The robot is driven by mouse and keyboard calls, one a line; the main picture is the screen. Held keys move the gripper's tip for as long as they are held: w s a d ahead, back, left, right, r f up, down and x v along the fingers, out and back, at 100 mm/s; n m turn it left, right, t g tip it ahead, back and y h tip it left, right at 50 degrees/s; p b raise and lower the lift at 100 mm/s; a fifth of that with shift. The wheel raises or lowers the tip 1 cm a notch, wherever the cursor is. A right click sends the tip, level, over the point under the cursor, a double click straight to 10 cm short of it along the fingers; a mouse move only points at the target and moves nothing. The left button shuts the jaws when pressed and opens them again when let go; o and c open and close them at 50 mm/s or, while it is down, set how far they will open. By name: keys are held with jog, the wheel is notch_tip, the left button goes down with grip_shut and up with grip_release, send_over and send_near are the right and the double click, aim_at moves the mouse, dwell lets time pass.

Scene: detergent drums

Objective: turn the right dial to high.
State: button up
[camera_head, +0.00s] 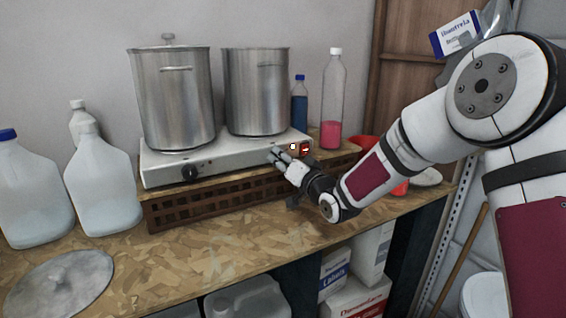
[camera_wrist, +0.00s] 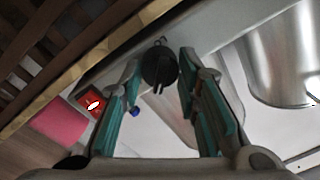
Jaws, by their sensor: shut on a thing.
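The hot plate (camera_head: 165,176) is a white double unit with a black left dial (camera_head: 190,172) on its front face. The right dial (camera_wrist: 159,66) is a round black knob, seen in the wrist view between my two fingertips. My gripper (camera_head: 277,154) reaches in from the right at the front right of the hot plate and hides the right dial in the head view. In the wrist view my gripper (camera_wrist: 160,58) is shut on the right dial, one finger on each side. I cannot read the dial's setting.
Two steel pots (camera_head: 175,105) (camera_head: 257,95) stand on the hot plate. A red switch (camera_head: 305,149) is just right of my gripper. A bottle with pink liquid (camera_head: 331,110) and a blue bottle (camera_head: 299,105) stand behind. White jugs (camera_head: 100,185) and a lid (camera_head: 60,285) are at left.

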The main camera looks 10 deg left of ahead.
jog(key=m, duration=0.4)
jog(key=shift+f+m+b, duration=0.1)
jog(key=shift+m+b, duration=0.2)
jog(key=shift+m, duration=0.1)
dwell(0.4)
jog(key=o, duration=1.2)
jog(key=shift+c, duration=0.2)
jog(key=v, duration=1.2)
jog(key=shift+a+f, duration=0.1)
jog(key=shift+f, duration=0.05)
